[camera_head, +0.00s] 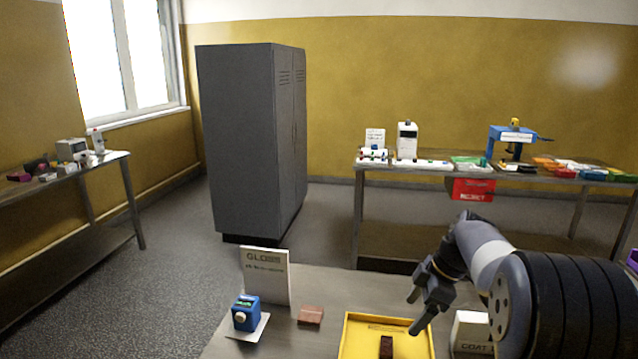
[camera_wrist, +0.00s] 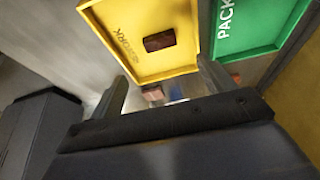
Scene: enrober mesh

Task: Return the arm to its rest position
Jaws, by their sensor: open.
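My gripper (camera_head: 420,308) is open and empty, held above the near table at the right side of the yellow tray (camera_head: 421,346). A dark brown block (camera_head: 386,346) lies in the tray. In the wrist view the yellow tray (camera_wrist: 125,62) shows at top centre with the dark brown block (camera_wrist: 159,40) inside it. My gripper's fingers (camera_wrist: 163,95) reach up from the bottom of that view, spread apart, with nothing held between them.
A reddish-brown block (camera_head: 311,315), a blue device (camera_head: 245,313) and a GLOSS sign (camera_head: 265,275) stand left of the tray. A white COAT box (camera_head: 471,330) stands right. A green PACK tray (camera_wrist: 255,27) is beside the yellow tray. A grey cabinet (camera_head: 245,140) stands behind.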

